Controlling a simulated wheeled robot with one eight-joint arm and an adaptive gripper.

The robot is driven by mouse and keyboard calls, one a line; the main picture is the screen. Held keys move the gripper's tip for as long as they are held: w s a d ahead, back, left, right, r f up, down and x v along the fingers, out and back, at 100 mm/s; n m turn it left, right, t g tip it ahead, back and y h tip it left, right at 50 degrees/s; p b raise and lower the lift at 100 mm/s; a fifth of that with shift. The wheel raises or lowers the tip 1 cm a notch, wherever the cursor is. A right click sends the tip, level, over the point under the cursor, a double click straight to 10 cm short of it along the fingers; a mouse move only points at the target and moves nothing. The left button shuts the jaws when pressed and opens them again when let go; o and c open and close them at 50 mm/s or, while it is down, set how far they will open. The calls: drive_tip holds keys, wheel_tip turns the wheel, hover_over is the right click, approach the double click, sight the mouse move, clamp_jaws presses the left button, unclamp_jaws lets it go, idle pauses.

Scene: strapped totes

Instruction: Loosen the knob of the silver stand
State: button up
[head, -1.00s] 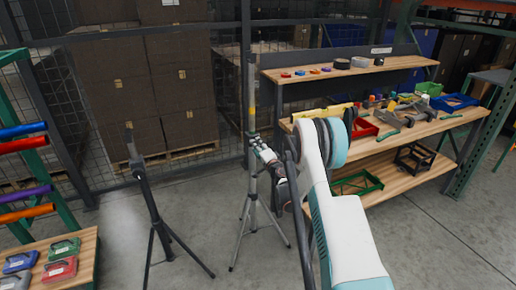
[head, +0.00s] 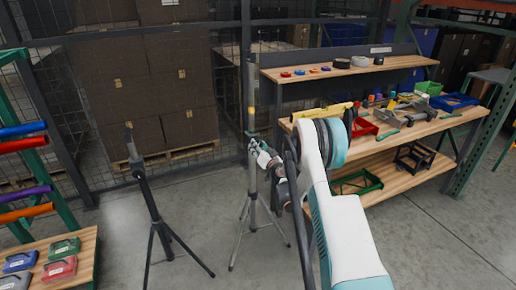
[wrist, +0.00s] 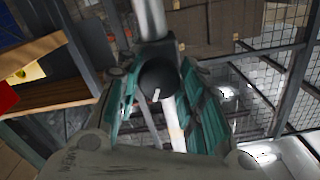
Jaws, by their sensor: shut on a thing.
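The silver stand (head: 252,105) stands upright on its tripod legs, left of the shelf bench in the head view. Its pole (wrist: 151,20) runs up from the top of the wrist view. Its dark round knob (wrist: 158,77), with a short white line on its face, sits between the teal fingers of my gripper (wrist: 155,92). My gripper is shut on the knob; the finger contact is partly hidden. In the head view my gripper (head: 255,147) is at the stand's collar, and the knob is too small to make out.
A black stand (head: 147,190) is at the left. A wooden workbench (head: 400,130) with tools and bins is at the right. A low table (head: 84,252) with coloured cases is at the lower left. Bare floor lies between the stands.

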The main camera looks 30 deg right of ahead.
drive_tip(key=shift+f+n, duration=0.1)
drive_tip(key=shift+n, duration=0.5)
drive_tip(key=o, duration=1.1)
drive_tip(key=shift+c, duration=0.2)
drive_tip(key=s, duration=1.2)
drive_tip(key=shift+a, duration=0.2)
